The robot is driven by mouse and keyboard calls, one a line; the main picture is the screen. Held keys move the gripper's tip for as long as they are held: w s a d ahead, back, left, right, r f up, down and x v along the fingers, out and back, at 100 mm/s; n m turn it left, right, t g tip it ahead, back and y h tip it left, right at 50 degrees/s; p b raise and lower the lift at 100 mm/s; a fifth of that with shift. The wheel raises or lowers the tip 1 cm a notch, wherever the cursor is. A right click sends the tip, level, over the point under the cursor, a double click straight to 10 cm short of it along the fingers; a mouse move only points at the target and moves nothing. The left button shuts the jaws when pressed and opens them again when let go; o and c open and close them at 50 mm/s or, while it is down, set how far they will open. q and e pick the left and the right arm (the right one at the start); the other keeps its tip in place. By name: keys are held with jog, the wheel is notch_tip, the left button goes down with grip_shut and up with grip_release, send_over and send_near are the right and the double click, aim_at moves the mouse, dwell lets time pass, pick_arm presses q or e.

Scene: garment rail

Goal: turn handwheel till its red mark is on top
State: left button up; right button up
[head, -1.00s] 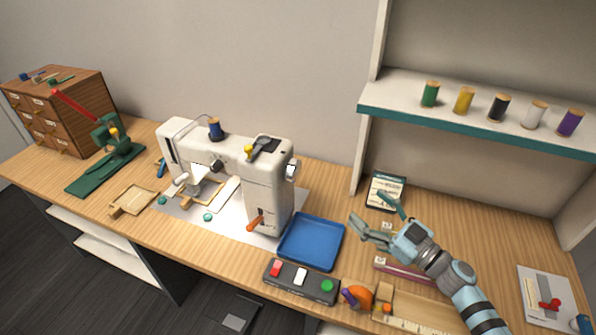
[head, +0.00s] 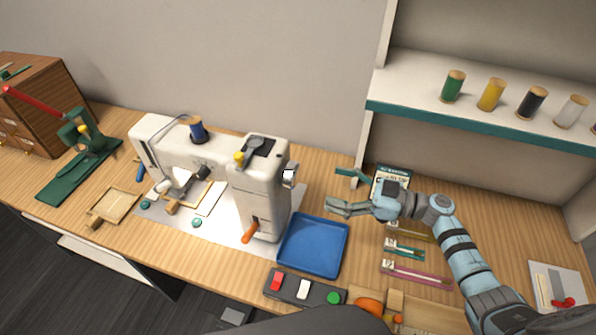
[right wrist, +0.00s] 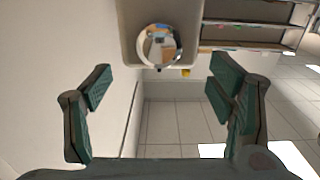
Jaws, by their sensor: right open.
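The handwheel (head: 289,177) is a small shiny disc on the right end of the white sewing machine (head: 262,195). In the right wrist view the handwheel (right wrist: 158,45) is a round, mirror-like metal face on the pale machine body, ahead of the fingers. I cannot make out its red mark. My right gripper (head: 338,190) is open and empty, to the right of the handwheel and apart from it, with its fingers pointing left towards it. In the right wrist view its green fingers (right wrist: 160,82) are spread wide. My left gripper is not in view.
A blue tray (head: 313,246) lies below and left of my right gripper. A button box (head: 304,288) stands in front of it. The shelf's upright (head: 366,150) and a small card (head: 392,180) are behind the gripper. An orange lever (head: 250,231) sticks out of the machine.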

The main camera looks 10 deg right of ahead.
aim_at(298, 178)
jog(key=x, duration=0.5)
jog(key=shift+s+a+r, duration=0.2)
jog(key=shift+a+r, duration=0.1)
jog(key=w+a, duration=0.1)
jog(key=w+a+f, duration=0.1)
jog(key=w+a, duration=0.1)
jog(key=shift+w+a, duration=0.2)
jog(key=shift+a, duration=0.1)
jog(key=shift+a+r, duration=0.1)
jog(key=shift+s+r, duration=0.1)
jog(key=shift+s, duration=0.1)
jog(key=shift+c, duration=1.3)
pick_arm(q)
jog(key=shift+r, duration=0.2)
pick_arm(e)
jog(key=c, duration=0.9)
